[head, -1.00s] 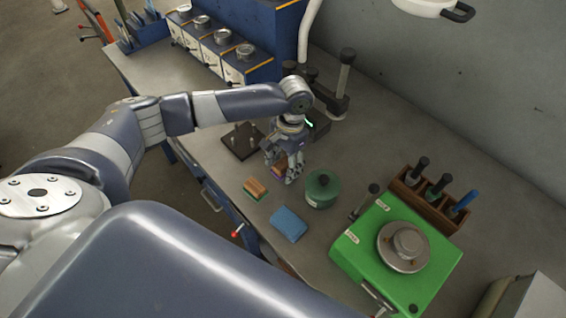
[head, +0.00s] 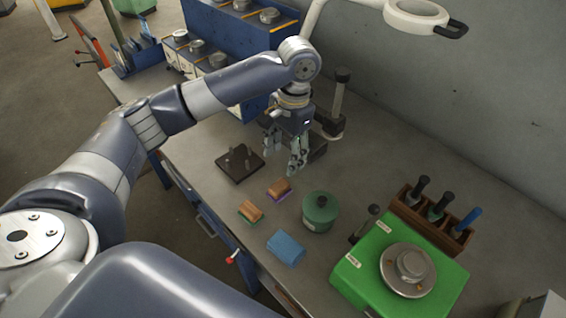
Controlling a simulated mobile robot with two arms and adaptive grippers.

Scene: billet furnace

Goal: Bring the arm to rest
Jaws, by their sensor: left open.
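My left arm comes in from the left and reaches over the grey bench (head: 350,160). My left gripper (head: 281,158) hangs fingers down above the bench, open and empty. Below it lies a wooden block with a purple underside (head: 280,189), apart from the fingers. A similar block with a green underside (head: 250,212) lies to its lower left. My right gripper is not in view.
A dark plate with pegs (head: 240,163) lies left of the gripper. A green round container (head: 319,211), a blue block (head: 286,247) and a green machine (head: 375,285) stand nearer. A black-handled stand (head: 338,105) rises close behind the gripper. A wooden tool rack (head: 420,214) stands at right.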

